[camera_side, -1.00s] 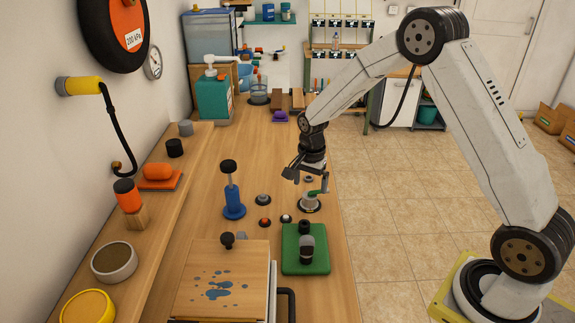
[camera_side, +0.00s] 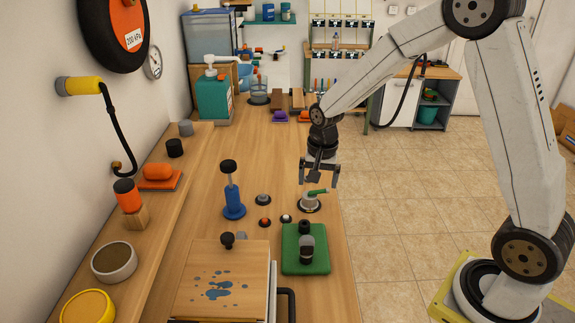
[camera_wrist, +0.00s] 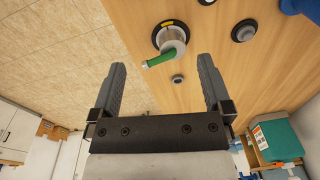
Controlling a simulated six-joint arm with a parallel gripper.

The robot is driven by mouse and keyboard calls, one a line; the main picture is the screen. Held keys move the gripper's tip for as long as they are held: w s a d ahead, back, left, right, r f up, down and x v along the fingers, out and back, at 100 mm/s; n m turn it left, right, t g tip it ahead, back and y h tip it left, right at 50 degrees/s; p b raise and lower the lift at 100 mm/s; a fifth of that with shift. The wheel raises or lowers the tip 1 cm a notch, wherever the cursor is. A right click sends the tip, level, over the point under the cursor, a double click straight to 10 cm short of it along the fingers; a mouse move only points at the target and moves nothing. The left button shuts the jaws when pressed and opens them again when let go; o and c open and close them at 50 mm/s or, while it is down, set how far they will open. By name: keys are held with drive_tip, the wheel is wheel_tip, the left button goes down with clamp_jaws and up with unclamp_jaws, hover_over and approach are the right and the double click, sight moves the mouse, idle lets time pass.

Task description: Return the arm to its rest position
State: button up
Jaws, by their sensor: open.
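My gripper (camera_side: 320,181) hangs above the right edge of the wooden workbench (camera_side: 263,163), fingers pointing down. Its two fingers are apart with nothing between them; in the wrist view my gripper (camera_wrist: 162,85) also shows open and empty. Just below it on the bench stands a small round metal fitting with a green lever (camera_side: 310,201). The green lever fitting also shows in the wrist view (camera_wrist: 171,45), beyond the fingertips and apart from them.
A green pad (camera_side: 318,262) with a dark-knobbed part stands in front. A blue plunger-like tool (camera_side: 232,200) and several round buttons are to the left. A wooden lid with blue splashes (camera_side: 222,275) is nearest. Tiled floor (camera_side: 420,190) lies open at right.

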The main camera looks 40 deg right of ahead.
drive_tip(key=s+a+n+t, duration=0.1)
drive_tip(key=s+a+n, duration=0.1)
drive_tip(key=s+n, duration=0.3)
drive_tip(key=s+a+r+n, duration=0.1)
drive_tip(key=s+a+n, duration=0.1)
drive_tip(key=s+n, duration=0.3)
drive_tip(key=s, duration=0.4)
drive_tip(key=shift+a+r+t, duration=0.3)
drive_tip(key=shift+a+t, duration=0.1)
idle(0.8)
